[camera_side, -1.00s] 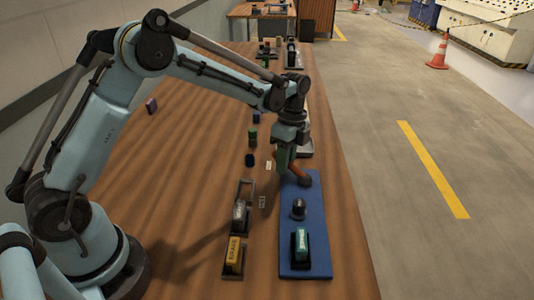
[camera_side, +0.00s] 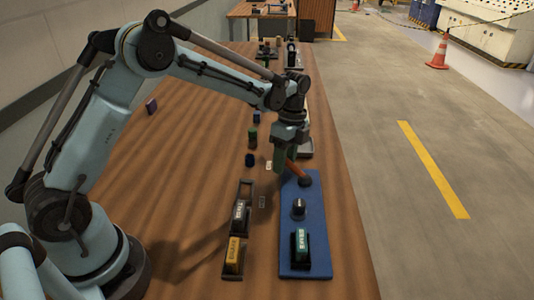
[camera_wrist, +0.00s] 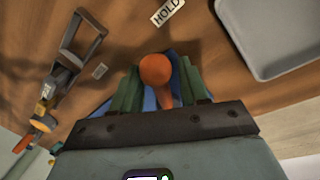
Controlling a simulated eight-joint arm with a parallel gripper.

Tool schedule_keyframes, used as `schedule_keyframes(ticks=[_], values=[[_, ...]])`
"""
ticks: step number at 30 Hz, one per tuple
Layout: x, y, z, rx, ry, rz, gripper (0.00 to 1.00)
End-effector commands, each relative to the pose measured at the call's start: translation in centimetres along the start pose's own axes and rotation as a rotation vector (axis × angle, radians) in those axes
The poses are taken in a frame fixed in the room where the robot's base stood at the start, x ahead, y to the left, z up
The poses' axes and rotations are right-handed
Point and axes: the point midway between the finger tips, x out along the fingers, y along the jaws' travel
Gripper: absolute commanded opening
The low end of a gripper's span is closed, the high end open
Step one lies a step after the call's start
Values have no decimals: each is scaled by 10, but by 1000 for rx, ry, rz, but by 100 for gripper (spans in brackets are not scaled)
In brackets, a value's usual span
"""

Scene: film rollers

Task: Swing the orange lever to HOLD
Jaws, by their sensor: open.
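The orange lever (camera_side: 295,169) stands tilted on a dark pivot at the far part of a blue base plate (camera_side: 312,215). In the wrist view its round orange knob (camera_wrist: 155,69) lies between the two green fingers of my gripper (camera_wrist: 160,88). The fingers are open, with a gap on each side of the knob. In the side view my gripper (camera_side: 284,160) is down at the lever's upper end and partly hides it. A white label reading HOLD (camera_wrist: 168,11) lies on the table beyond the knob in the wrist view. A smaller label (camera_wrist: 100,71) is to the left, unreadable.
A dark dome (camera_side: 298,208) and a green block (camera_side: 300,245) sit on the blue plate. A yellow block (camera_side: 234,254) and a black unit with a frame handle (camera_side: 241,208) stand left of it. A grey tray (camera_wrist: 268,45) is at right in the wrist view.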

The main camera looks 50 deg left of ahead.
Motion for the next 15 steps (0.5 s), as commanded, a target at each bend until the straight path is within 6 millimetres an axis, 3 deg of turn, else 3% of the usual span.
schedule_keyframes(ticks=[5, 15], values=[[-14, 0, -1, 1, 1, 0, 44], [-76, 0, 0, 0, 0, 0, 44]])
